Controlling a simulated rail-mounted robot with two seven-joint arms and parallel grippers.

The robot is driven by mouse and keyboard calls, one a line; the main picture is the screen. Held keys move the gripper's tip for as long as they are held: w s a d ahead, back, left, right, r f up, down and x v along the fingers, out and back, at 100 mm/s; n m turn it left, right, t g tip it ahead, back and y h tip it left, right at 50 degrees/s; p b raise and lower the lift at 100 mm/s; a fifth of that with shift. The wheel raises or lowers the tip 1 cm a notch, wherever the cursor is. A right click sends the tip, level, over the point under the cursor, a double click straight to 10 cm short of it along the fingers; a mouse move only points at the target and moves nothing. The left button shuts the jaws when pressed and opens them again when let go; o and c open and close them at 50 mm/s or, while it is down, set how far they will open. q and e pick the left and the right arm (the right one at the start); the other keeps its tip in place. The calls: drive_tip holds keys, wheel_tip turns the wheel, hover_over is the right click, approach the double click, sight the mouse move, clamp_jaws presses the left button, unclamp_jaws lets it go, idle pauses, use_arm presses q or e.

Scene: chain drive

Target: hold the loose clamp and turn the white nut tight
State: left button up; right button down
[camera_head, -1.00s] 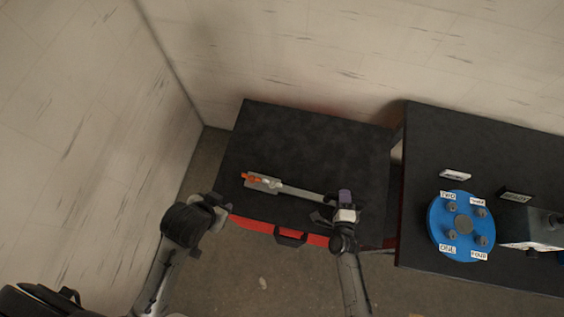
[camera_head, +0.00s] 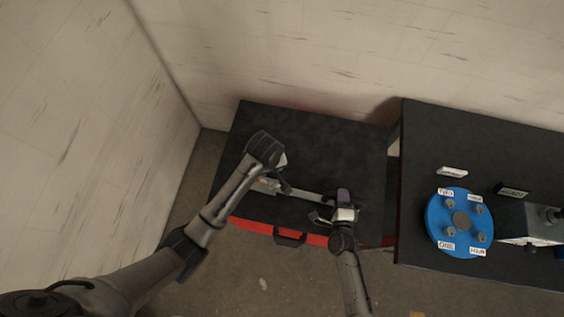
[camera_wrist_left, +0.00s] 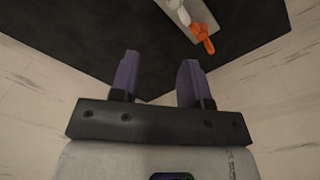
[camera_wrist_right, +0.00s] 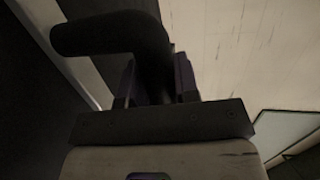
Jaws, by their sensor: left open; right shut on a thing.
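The clamp, a long grey bar (camera_head: 304,195), lies on the black workbench.
The black workbench top (camera_head: 300,135) is clear behind the clamp. A second dark table (camera_head: 420,130) on the right bears a blue disc (camera_head: 436,222) with number labels and a grey machine (camera_head: 520,222). Walls stand at the back and left.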

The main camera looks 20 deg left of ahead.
sight(270, 184)
use_arm(q)
drive_tip(key=f+n, duration=0.3)
drive_tip(key=f, duration=0.1)
drive_tip(key=f+n, duration=0.3)
drive_tip(key=f, duration=0.1)
drive_tip(key=s+f+n+g, duration=0.1)
drive_tip(key=f+n, duration=0.2)
drive_tip(key=f, duration=0.1)
drive_tip(key=shift+s+a+f, duration=0.1)
drive_tip(key=shift+a+f, duration=0.1)
drive_tip(key=shift+f, duration=0.2)
idle(0.3)
clamp_jaws()
